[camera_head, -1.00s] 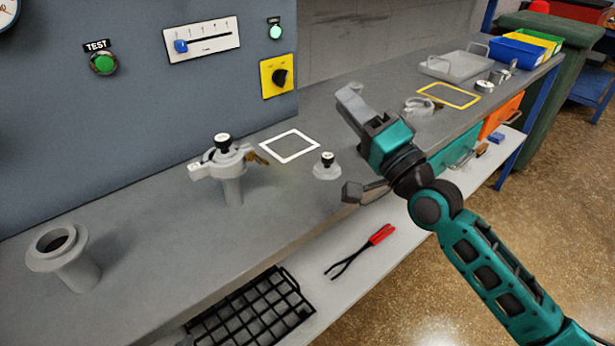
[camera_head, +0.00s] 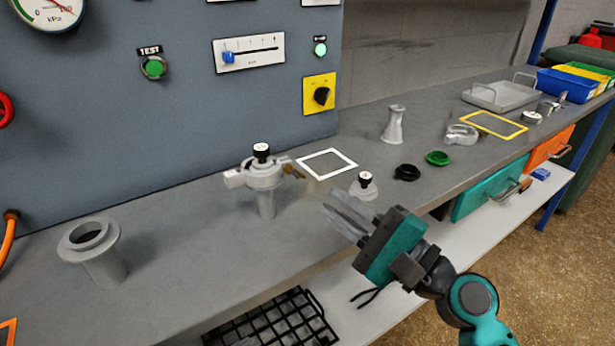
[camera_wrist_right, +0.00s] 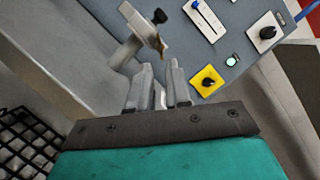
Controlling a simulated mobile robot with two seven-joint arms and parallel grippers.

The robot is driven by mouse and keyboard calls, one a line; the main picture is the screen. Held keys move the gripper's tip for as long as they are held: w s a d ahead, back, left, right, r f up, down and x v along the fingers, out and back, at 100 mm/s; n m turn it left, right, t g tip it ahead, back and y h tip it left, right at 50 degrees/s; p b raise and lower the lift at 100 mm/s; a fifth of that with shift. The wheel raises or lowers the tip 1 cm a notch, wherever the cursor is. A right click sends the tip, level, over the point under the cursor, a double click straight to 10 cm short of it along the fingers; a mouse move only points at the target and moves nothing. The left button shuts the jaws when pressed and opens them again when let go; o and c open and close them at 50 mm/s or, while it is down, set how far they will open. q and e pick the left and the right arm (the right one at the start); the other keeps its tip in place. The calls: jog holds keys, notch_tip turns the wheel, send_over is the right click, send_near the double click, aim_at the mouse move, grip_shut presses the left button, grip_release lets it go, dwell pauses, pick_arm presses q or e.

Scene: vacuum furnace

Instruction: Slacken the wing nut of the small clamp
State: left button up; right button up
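The small clamp (camera_head: 236,178) is a grey ring around the joint on top of an upright pipe stub (camera_head: 266,205), below a black-knobbed valve (camera_head: 261,150). Its brass-brown wing nut (camera_head: 293,171) sticks out on the right side. In the right wrist view the clamp (camera_wrist_right: 141,22) and wing nut (camera_wrist_right: 163,51) lie just beyond the fingertips. My right gripper (camera_head: 337,208) is empty and partly open, its fingers a small gap apart. It points left toward the clamp, clear of the wing nut. In the wrist view the fingertips (camera_wrist_right: 158,72) show the gap. My left gripper is out of view.
A small black-knobbed fitting (camera_head: 364,187) stands on the bench close to the right gripper. A white square outline (camera_head: 327,163) lies behind it. An open flanged pipe (camera_head: 90,235) stands at left. A black cap, green ring and loose clamp (camera_head: 461,134) lie farther right.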

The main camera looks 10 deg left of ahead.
aim_at(299, 177)
jog(key=x, duration=0.7)
jog(key=shift+c, duration=0.5)
grip_shut()
